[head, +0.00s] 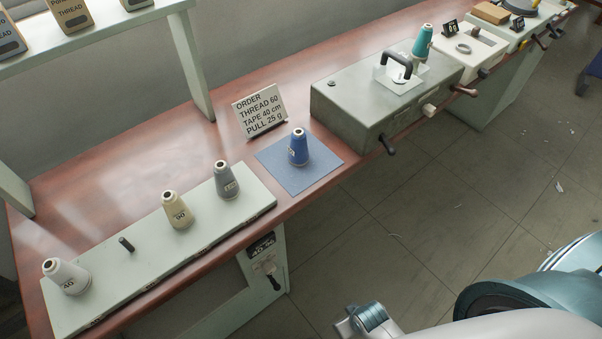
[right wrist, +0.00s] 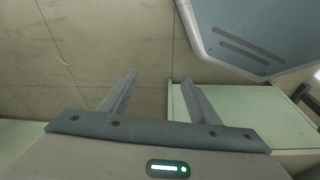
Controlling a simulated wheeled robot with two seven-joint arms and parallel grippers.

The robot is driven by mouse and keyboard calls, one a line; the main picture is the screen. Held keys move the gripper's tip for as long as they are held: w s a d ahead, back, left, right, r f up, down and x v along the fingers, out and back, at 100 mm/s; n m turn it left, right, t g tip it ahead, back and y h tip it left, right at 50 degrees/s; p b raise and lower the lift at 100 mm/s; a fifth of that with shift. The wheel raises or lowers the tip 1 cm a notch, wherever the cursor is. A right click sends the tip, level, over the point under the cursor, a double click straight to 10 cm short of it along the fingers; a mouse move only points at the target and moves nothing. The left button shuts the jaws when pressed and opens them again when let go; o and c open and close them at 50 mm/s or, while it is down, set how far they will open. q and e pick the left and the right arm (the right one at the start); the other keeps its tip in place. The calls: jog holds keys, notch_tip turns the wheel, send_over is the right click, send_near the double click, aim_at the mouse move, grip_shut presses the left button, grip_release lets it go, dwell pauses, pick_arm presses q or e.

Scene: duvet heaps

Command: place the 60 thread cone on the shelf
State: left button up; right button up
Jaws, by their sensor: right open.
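A blue thread cone (head: 298,147) stands upright on a blue mat (head: 272,157) on the bench; its label is too small to read. A pale green rack board (head: 130,270) holds a white cone (head: 66,277), a cream cone (head: 177,210) and a grey cone (head: 227,181), with a bare dark peg (head: 125,244) between white and cream. A teal cone (head: 422,43) stands on the grey machine. I cannot tell which cone is the 60. A raised pale shelf (head: 110,25) is at the upper left. My right gripper (right wrist: 159,78) is open and empty over the floor. My left gripper is out of view.
An order sign (head: 260,110) reading thread 60, tape 40 cm, pull 25 g stands behind the mat. A grey machine (head: 350,110) with a black handle sits right of the mat. Tagged boxes (head: 70,14) stand on the raised shelf. The tiled floor (head: 430,210) before the bench is open.

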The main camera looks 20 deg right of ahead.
jog(key=w+r+t+b, duration=0.2)
jog(key=w+r, duration=0.3)
jog(key=r, duration=0.6)
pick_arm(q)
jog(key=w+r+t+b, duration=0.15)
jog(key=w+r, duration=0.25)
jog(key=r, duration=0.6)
pick_arm(e)
jog(key=t+y, duration=0.3)
jog(key=t, duration=1)
send_near(300, 143)
jog(key=s, duration=0.2)
pick_arm(q)
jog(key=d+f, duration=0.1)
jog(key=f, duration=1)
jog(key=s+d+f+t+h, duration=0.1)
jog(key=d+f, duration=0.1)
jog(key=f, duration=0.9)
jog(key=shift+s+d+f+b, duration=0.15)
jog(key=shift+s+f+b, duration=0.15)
jog(key=shift+b, duration=0.15)
pick_arm(e)
jog(key=shift+w+r, duration=0.2)
jog(key=shift+r, duration=0.05)
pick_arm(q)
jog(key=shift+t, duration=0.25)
pick_arm(e)
jog(key=shift+w, duration=0.1)
